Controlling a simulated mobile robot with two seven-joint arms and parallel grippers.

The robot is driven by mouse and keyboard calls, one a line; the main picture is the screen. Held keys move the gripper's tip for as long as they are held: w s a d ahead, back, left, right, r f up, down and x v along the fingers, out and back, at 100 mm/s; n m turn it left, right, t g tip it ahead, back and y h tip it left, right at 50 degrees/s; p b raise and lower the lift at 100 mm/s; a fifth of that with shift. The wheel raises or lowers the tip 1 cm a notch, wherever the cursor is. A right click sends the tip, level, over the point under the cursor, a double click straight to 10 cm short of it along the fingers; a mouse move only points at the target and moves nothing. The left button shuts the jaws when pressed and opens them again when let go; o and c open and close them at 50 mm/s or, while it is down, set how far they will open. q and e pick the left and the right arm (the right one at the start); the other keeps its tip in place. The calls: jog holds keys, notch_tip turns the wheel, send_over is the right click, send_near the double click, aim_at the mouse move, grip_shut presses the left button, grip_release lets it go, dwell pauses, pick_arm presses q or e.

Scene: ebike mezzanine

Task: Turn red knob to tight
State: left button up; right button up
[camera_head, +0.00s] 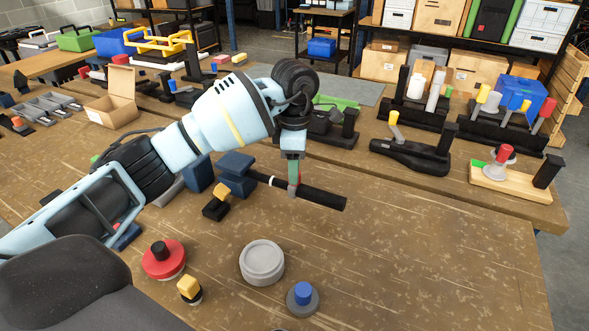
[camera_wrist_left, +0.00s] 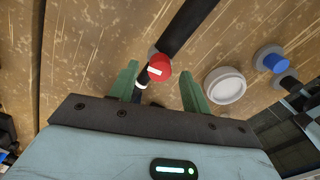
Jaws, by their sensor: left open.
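The red knob (camera_wrist_left: 159,68), with a white mark on top, shows in the left wrist view. It sits by a black bar (camera_wrist_left: 187,28), which also shows in the head view (camera_head: 322,198) with a white ring near its left end. My left gripper (camera_head: 293,178) points down over the bar. Its two green fingers are open, one on each side of the knob, with visible gaps to it in the wrist view. I cannot tell the fingertip height exactly. In the head view the knob is mostly hidden by the fingers. My right gripper is not in view.
A red disc with a black knob (camera_head: 163,259), a yellow-topped knob (camera_head: 189,289), a grey round lid (camera_head: 262,262) and a blue knob (camera_head: 302,297) stand in front. A blue block (camera_head: 237,174) is left of the bar. The table's right front is clear.

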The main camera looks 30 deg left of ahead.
pick_arm(q)
jog(key=shift+f, duration=0.85)
jog(key=shift+c, duration=0.3)
jog(key=c, duration=0.9)
jog(key=shift+c, duration=0.2)
